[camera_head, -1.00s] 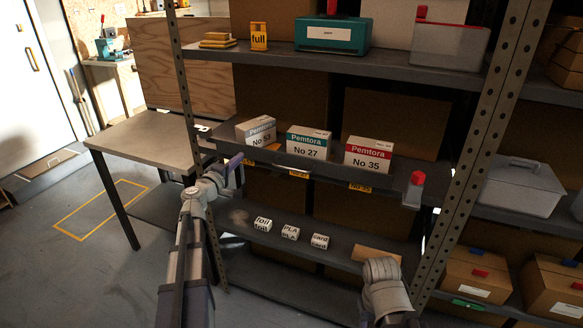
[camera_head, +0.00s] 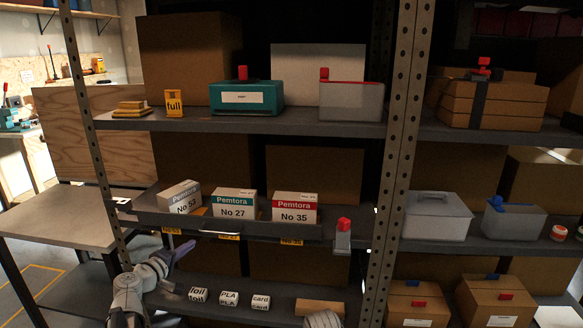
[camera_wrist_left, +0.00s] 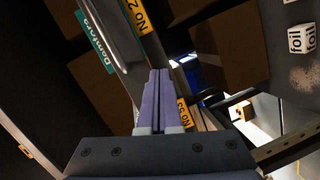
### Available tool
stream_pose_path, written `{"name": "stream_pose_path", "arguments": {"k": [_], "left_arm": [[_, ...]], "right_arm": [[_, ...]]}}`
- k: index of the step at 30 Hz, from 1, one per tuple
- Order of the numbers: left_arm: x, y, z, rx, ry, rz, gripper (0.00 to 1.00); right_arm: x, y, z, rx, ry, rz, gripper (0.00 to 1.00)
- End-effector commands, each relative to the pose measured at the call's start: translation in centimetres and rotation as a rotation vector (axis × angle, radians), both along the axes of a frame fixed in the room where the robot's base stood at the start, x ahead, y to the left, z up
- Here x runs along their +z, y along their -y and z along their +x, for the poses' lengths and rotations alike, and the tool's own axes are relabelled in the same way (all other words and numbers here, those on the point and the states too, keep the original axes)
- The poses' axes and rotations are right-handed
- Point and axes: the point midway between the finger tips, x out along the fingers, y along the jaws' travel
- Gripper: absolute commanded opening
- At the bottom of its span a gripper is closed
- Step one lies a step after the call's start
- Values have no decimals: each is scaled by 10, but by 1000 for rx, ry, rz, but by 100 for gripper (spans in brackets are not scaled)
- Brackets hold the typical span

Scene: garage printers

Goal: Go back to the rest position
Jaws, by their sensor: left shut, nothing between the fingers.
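My left gripper (camera_head: 184,251) shows at the lower left of the head view, beside the front left post of the shelf rack and below the row of Pemtora boxes. Its purple fingers (camera_wrist_left: 160,100) are shut together and empty in the left wrist view. A part of my right arm (camera_head: 323,319) shows at the bottom edge of the head view; its gripper is not visible. The white No 53 box (camera_head: 181,197), teal No 27 box (camera_head: 234,203) and red No 35 box (camera_head: 295,207) stand on the middle shelf.
The metal rack post (camera_head: 394,150) stands right of centre. Small white blocks marked foil (camera_head: 198,295), PLA (camera_head: 229,298) and card (camera_head: 261,302) sit on the lower shelf. A table (camera_head: 55,220) stands at the left. Shelf edges lie close around my left gripper.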

Motion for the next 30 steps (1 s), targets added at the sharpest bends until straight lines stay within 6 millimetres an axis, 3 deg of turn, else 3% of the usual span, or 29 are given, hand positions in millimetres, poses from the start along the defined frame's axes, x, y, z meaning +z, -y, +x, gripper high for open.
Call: {"name": "stream_pose_path", "arguments": {"k": [1,3,7,10,15,23,24,30], "left_arm": [[-16,38,-8,-88,-56,68,0],[-42,81,-23,-207,-147,171,0],[-95,147,-66,-425,-343,384,0],[-131,175,-105,-559,-500,547,0],[-167,187,-162,-695,-724,773,0],[-182,175,-226,-775,-998,1053,0],[-163,185,-226,-797,-988,1060,0],[-122,225,-243,-896,-983,1137,0]], "right_arm": [[0,0,0,0,0,0,50],[0,0,0,0,0,0,50],[0,0,0,0,0,0,50],[0,0,0,0,0,0,50],[0,0,0,0,0,0,50],[1,0,0,0,0,0,50],[20,0,0,0,0,0,50],[61,0,0,0,0,0,50]]}}
